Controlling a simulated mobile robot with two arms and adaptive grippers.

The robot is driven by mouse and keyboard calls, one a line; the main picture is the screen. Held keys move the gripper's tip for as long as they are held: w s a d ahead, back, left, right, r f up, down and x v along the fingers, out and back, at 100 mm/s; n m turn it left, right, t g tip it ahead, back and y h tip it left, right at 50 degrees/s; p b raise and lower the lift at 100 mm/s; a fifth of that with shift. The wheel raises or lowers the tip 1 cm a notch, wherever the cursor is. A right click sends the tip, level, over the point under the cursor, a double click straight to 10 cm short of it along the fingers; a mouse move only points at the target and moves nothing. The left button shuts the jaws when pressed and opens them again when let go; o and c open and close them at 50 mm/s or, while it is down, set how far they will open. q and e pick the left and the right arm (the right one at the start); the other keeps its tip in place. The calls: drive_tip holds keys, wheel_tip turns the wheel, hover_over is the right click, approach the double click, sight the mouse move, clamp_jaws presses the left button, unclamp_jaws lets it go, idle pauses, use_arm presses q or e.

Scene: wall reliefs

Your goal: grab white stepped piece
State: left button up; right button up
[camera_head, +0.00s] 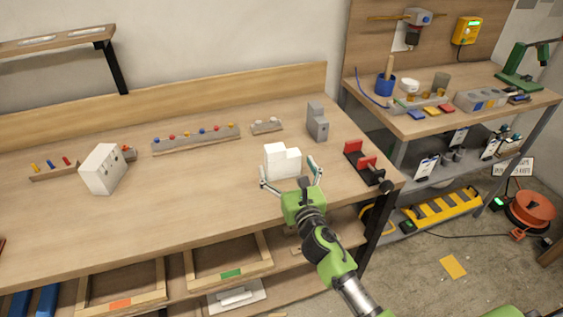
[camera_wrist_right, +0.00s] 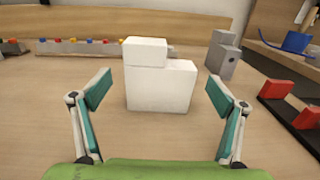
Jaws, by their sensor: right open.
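The white stepped piece (camera_head: 281,162) stands upright on the wooden workbench, toward its right end. Its taller step is on the left. In the right wrist view the white stepped piece (camera_wrist_right: 160,82) is centred between the fingers and a little ahead of them. My right gripper (camera_head: 290,178) is open, with one finger to each side of the near face of the piece. In the right wrist view the gripper (camera_wrist_right: 160,95) shows bare bench between its fingers and the piece, with no contact visible. My left gripper is not in view.
A grey stepped block (camera_head: 317,122) stands behind and to the right. A red-jawed vise (camera_head: 366,165) sits at the bench's right end. A white box-like block (camera_head: 104,168) stands at left. A long peg rail (camera_head: 196,138) lies at the back. The bench middle is clear.

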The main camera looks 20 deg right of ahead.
sight(285, 162)
drive_tip(key=w, duration=0.4)
drive_tip(key=shift+w+f, duration=0.1)
drive_tip(key=shift+w, duration=0.05)
drive_tip(key=c, duration=1.4)
drive_tip(key=shift+o, duration=0.2)
